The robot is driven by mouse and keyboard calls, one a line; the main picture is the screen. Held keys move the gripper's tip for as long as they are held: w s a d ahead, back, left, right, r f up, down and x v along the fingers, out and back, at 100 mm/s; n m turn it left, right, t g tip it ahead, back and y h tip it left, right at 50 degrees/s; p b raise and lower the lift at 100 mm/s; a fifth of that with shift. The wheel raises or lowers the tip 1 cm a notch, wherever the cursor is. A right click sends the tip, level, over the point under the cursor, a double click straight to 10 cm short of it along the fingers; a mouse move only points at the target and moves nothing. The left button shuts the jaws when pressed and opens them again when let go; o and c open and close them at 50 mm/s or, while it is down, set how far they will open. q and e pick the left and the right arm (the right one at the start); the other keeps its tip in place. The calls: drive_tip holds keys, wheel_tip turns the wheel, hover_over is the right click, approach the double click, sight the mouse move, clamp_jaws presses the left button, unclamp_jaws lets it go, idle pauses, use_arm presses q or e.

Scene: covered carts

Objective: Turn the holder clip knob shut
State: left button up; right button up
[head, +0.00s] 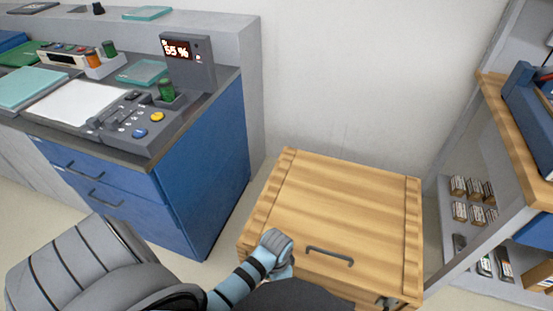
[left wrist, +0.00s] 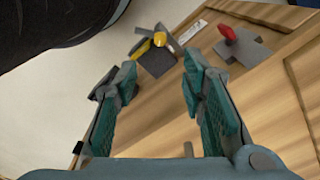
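In the left wrist view, a yellow knob (left wrist: 159,39) sits on a dark square plate (left wrist: 158,62) on the wooden cart, with grey bracket-like parts beside it. A red knob (left wrist: 228,33) sits on a grey plate (left wrist: 246,50) to its right. I cannot tell for certain which is the holder clip knob. My left gripper (left wrist: 160,78) is open and empty, its green-padded fingers pointing towards the yellow knob and apart from both knobs. In the head view, my left arm reaches the wooden cart (head: 340,200); its fingertips cannot be made out. My right gripper is not in view.
The cart's lid is closed and has a dark handle (head: 330,256). A blue cabinet (head: 205,165) with a control panel and a display reading 55 % stands left. A shelf unit (head: 495,85) stands right. Some floor shows between cabinet and cart.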

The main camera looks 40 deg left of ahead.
sight(276, 294)
use_arm(q)
wheel_tip(276, 294, down, 12)
drive_tip(key=b, duration=0.6)
drive_tip(key=shift+r, duration=0.1)
clamp_jaws()
